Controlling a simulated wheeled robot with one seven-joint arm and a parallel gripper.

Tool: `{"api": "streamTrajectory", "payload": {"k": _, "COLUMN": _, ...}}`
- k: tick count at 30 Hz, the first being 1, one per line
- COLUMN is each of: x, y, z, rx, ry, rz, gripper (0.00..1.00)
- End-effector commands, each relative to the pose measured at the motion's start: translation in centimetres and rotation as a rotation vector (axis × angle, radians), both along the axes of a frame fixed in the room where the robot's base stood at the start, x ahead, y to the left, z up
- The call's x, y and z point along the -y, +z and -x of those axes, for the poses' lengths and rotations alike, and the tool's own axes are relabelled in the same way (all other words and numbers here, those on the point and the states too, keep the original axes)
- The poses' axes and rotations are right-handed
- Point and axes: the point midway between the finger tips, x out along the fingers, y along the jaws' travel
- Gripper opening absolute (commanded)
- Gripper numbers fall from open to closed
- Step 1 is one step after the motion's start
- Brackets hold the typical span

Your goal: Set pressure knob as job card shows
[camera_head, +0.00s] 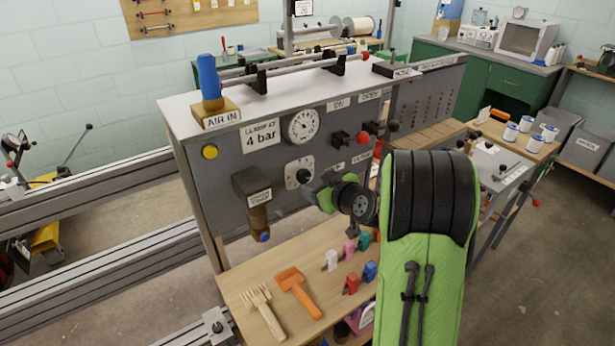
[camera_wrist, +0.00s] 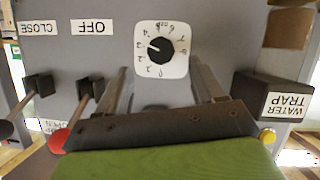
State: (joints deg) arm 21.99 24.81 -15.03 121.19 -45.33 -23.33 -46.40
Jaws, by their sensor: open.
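The pressure knob (camera_head: 299,174) is a black round knob on a pale dial plate on the grey panel, below the gauge. In the wrist view the knob (camera_wrist: 160,50) appears upside down; its white pointer line aims up and left, toward small figures that are hard to read. The job card (camera_head: 260,135) above it reads 4 bar. The gauge (camera_head: 303,126) needle is too small to read. My gripper (camera_head: 318,188) is in front of the panel, near the knob. In the wrist view my gripper (camera_wrist: 163,80) is open, its fingers apart on either side below the dial, with nothing between them.
A water trap (camera_head: 254,194) juts out left of the knob. Levers (camera_head: 362,138) with red and black balls project on the right. A blue-topped air inlet (camera_head: 209,78) stands on top.

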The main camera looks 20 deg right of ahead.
Motion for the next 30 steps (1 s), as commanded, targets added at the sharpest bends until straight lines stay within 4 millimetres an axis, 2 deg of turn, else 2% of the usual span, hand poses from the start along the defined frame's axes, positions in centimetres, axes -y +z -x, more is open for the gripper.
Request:
{"api": "streamTrajectory", "payload": {"k": 3, "x": -0.4, "y": -1.1, "z": -2.8, "rx": -0.001, "ry": 0.004, "rz": 0.0, "gripper": 0.68}}
{"api": "streamTrajectory", "payload": {"k": 9, "x": -0.6, "y": -2.2, "z": -5.5, "rx": 0.001, "ry": 0.001, "rz": -0.001, "gripper": 0.68}}
{"api": "streamTrajectory", "payload": {"k": 18, "x": -0.6, "y": -2.4, "z": -6.0, "rx": 0.0, "ry": -0.001, "rz": -0.001, "gripper": 0.68}}
{"api": "streamTrajectory", "payload": {"k": 20, "x": -0.6, "y": -2.4, "z": -6.0, "rx": 0.0, "ry": -0.001, "rz": -0.001, "gripper": 0.6}}
{"api": "streamTrajectory", "payload": {"k": 27, "x": -0.6, "y": -2.4, "z": -6.0, "rx": 0.0, "ry": 0.0, "rz": -0.001, "gripper": 0.24}}
{"api": "streamTrajectory", "payload": {"k": 30, "x": -0.6, "y": -2.4, "z": -5.9, "rx": 0.0, "ry": 0.0, "rz": -0.001, "gripper": 0.12}}
